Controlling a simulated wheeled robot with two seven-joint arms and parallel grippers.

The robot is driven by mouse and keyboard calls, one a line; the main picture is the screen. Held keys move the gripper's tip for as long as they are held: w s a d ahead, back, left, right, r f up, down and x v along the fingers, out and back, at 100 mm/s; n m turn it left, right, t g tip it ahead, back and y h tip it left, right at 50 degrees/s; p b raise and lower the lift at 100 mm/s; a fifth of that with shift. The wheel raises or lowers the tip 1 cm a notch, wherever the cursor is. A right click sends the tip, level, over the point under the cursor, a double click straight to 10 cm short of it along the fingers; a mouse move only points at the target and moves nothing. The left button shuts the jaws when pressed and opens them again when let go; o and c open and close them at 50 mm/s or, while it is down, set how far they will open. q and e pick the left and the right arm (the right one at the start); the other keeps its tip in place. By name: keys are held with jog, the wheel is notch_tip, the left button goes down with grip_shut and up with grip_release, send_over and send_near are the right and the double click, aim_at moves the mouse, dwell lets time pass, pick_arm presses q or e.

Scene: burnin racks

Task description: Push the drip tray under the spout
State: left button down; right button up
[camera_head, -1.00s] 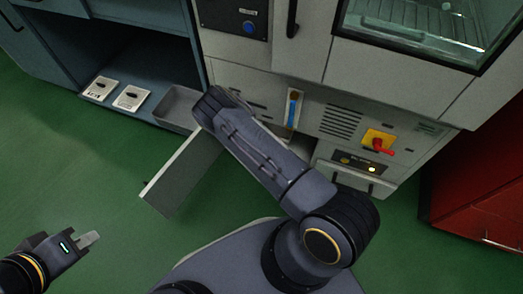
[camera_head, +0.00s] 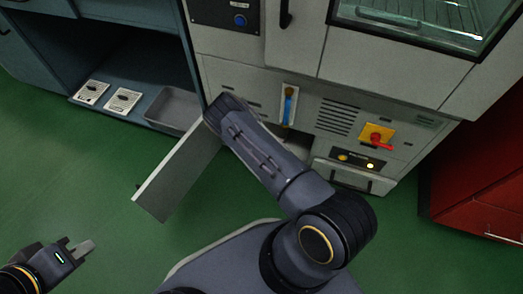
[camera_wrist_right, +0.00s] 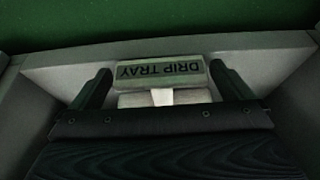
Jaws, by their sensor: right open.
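In the right wrist view a plate lettered DRIP TRAY (camera_wrist_right: 160,72) appears upside down between the two dark fingers of my right gripper (camera_wrist_right: 165,88). A pale block with a light upright strip (camera_wrist_right: 163,97) sits just below the plate. The fingers are apart, one on each side; I cannot tell whether they touch anything. In the head view my right arm reaches to the low front of the grey machine (camera_head: 230,76), and its gripper is hidden. I cannot make out the spout. My left gripper (camera_head: 82,248) hangs over the green floor at the lower left; its opening is unclear.
A pale door panel (camera_head: 175,180) stands swung out from the machine, left of my right arm. A blue cabinet shelf holds a shallow grey tray (camera_head: 172,109) and labelled cards (camera_head: 123,101). A red cabinet (camera_head: 480,185) stands at right. The floor at left is clear.

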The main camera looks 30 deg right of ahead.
pick_arm(q)
jog(key=shift+f, duration=0.25)
pick_arm(e)
jog(key=shift+w+d+f, duration=0.15)
jog(key=shift+f, duration=0.3)
jog(key=c, duration=1)
jog(key=shift+w+d+b, duration=0.4)
jog(key=shift+d+b, duration=0.05)
jog(key=shift+d, duration=0.1)
pick_arm(q)
jog(key=shift+w+d+f, duration=0.3)
jog(key=shift+w+d, duration=0.05)
jog(key=shift+d, duration=0.15)
jog(key=shift+w+d+f, duration=0.3)
jog(key=shift+w+d, duration=0.05)
jog(key=shift+d, duration=0.1)
pick_arm(e)
jog(key=shift+w+d, duration=0.5)
jog(key=shift+d, duration=0.2)
jog(key=o, duration=1)
jog(key=p+v, duration=0.3)
jog(key=v, duration=0.5)
pick_arm(q)
notch_tip(320, 180, up, 3)
jog(key=shift+r, duration=0.15)
